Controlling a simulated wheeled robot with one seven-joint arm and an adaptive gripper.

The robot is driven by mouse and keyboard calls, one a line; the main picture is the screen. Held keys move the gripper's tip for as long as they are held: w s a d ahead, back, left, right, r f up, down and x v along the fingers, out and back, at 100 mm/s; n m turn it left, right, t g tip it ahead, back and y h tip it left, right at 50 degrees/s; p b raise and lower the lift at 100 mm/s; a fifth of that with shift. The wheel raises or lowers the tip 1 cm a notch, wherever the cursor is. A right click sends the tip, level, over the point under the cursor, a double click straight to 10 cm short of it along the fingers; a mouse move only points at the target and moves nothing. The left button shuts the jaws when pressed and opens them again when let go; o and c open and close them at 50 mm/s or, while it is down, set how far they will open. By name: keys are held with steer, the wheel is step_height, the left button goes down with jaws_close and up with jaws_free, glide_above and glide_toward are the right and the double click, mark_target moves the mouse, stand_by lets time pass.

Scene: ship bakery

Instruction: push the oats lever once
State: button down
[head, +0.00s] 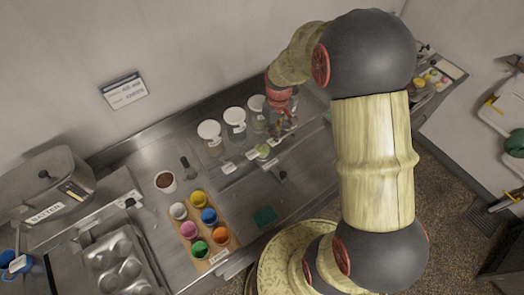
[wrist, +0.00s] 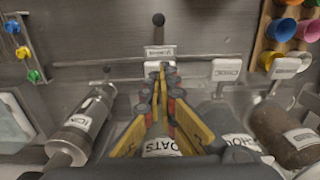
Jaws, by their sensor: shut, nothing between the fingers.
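The dispenser labelled OATS (wrist: 165,148) is directly under my gripper in the wrist view, mostly hidden by it. My gripper (wrist: 162,68) is shut and empty, its fingertips together and pointing at a white tab (wrist: 151,71) in line with the oats dispenser. The tab appears to be the oats lever, and the fingers partly cover it. I cannot tell whether the fingertips touch it. In the head view my gripper (head: 285,122) is at the right end of the row of dispensers.
Similar white tabs stand right, at the CHO-labelled dispenser (wrist: 241,148) and a brown-filled one (wrist: 286,137). A metal cylinder (wrist: 76,132) lies left. A black-knobbed rod (wrist: 158,20) stands beyond the tab. Coloured cups (head: 209,215) sit on the counter, left in the head view.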

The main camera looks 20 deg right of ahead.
step_height(320, 180, up, 6)
steer(key=p, duration=0.3)
stand_by(0.6)
stand_by(0.4)
